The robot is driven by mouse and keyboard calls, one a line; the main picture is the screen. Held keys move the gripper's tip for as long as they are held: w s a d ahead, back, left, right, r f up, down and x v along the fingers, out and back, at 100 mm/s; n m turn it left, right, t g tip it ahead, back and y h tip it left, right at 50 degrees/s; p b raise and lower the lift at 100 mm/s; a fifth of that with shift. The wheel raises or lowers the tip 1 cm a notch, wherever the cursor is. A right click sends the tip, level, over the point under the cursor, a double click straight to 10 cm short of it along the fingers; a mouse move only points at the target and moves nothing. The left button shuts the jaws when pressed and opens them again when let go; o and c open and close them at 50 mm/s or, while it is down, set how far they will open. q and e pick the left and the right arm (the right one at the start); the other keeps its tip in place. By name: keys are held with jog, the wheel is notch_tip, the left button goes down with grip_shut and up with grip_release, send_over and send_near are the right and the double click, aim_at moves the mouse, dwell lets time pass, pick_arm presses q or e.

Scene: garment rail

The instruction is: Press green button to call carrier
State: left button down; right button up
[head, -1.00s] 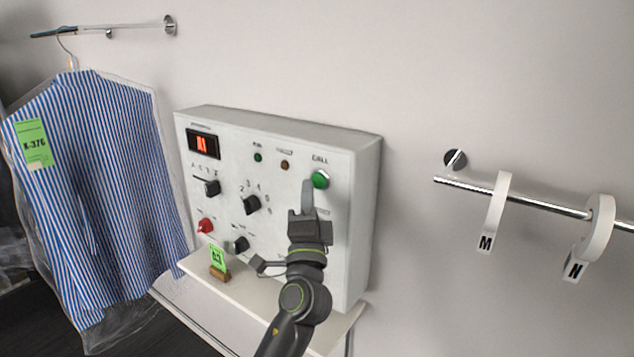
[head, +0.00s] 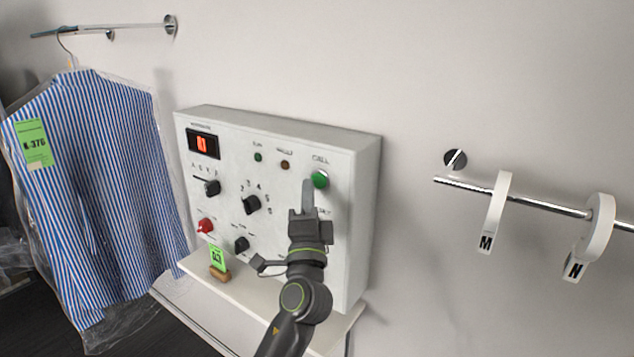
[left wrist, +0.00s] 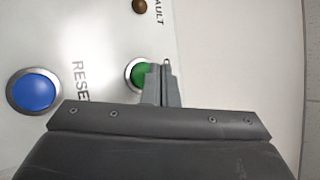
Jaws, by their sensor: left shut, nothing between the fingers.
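The green button (head: 320,179) sits under the CALL label at the upper right of the white control box (head: 362,200). My left gripper (head: 308,184) is shut and empty, with its fingertips just left of and slightly below the button in the head view. In the left wrist view the green button (left wrist: 138,74) is partly covered by the shut fingers (left wrist: 163,68). Whether the fingertips touch the button cannot be told. My right gripper is not in view.
A blue RESET button (left wrist: 34,91) is beside the green one. The box also has black knobs (head: 251,204), a red knob (head: 205,226) and a lit display (head: 203,144). A striped shirt (head: 95,190) hangs left; a rail (head: 465,186) with M and N tags is right.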

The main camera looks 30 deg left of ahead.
pick_arm(q)
jog(key=shift+w, duration=0.4)
